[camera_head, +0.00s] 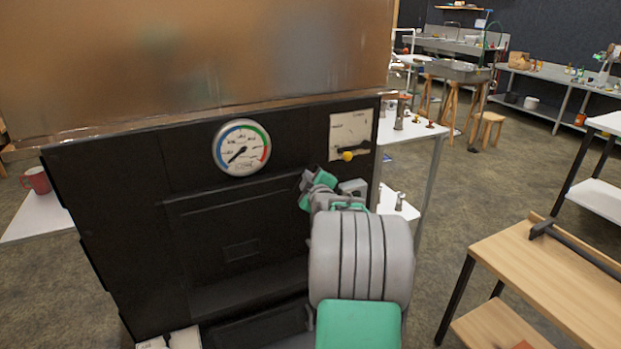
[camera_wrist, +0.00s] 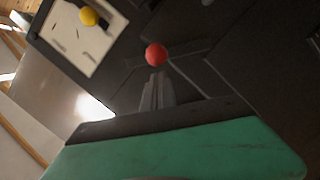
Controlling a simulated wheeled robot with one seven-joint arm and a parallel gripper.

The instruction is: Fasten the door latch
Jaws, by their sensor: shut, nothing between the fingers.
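The black firebox door (camera_head: 240,225) is a framed panel on the evaporator's front and looks closed in the head view. A red ball knob (camera_wrist: 156,54), apparently the latch handle's end, shows against the dark front in the wrist view. My gripper (camera_wrist: 156,76) is shut and empty, its narrow grey fingers pointing at the knob. The fingertips appear just short of or against it; I cannot tell if they touch. In the head view my gripper (camera_head: 306,180) is at the door's upper right, and my arm hides the latch there.
A round gauge (camera_head: 242,147) sits above the door. A pale plate with a yellow knob (camera_head: 347,156) is at upper right; the knob also shows in the wrist view (camera_wrist: 88,16). A wooden-topped bench (camera_head: 540,270) stands right, a red mug (camera_head: 37,180) left.

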